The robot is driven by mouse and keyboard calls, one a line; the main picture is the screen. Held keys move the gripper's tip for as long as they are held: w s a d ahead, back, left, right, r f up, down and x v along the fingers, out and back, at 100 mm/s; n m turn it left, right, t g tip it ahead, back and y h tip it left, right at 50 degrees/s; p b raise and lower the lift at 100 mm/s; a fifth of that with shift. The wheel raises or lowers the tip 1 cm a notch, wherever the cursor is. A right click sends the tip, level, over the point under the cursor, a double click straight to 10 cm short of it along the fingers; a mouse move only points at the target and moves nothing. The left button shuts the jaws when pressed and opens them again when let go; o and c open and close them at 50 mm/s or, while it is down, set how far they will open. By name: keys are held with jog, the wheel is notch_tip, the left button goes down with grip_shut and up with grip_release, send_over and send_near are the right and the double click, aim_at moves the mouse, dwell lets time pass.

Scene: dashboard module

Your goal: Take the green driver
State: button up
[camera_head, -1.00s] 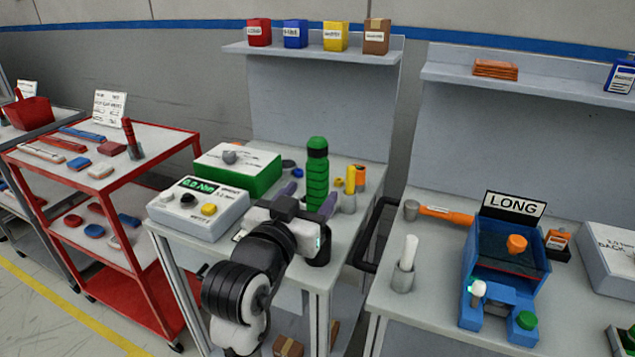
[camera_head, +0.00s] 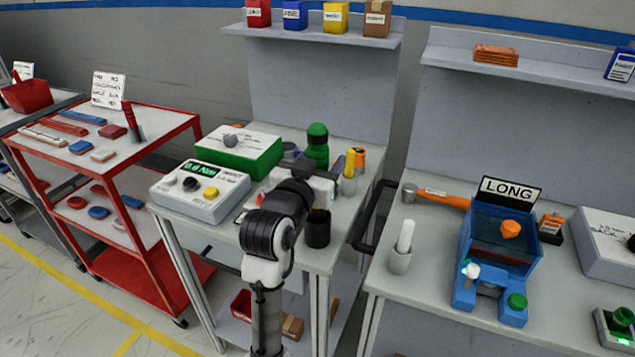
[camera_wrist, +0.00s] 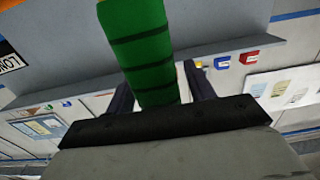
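The green driver (camera_head: 318,145) has a green body with dark bands. In the head view its upper part shows behind my gripper (camera_head: 303,178), and its lower part is hidden. In the wrist view the green driver (camera_wrist: 140,45) stands between the two dark fingers of my gripper (camera_wrist: 160,88), which are shut around it. The dark cup (camera_head: 317,228) on the table's front right corner stands apart from the driver and looks empty.
A torque display box (camera_head: 200,190) and a green-and-white box (camera_head: 238,152) stand to the left. A grey cup (camera_head: 349,184) with yellow and orange tools is close on the right. A shelf (camera_head: 315,38) with small boxes hangs behind.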

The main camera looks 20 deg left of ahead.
grip_shut()
jog(key=shift+r, duration=0.1)
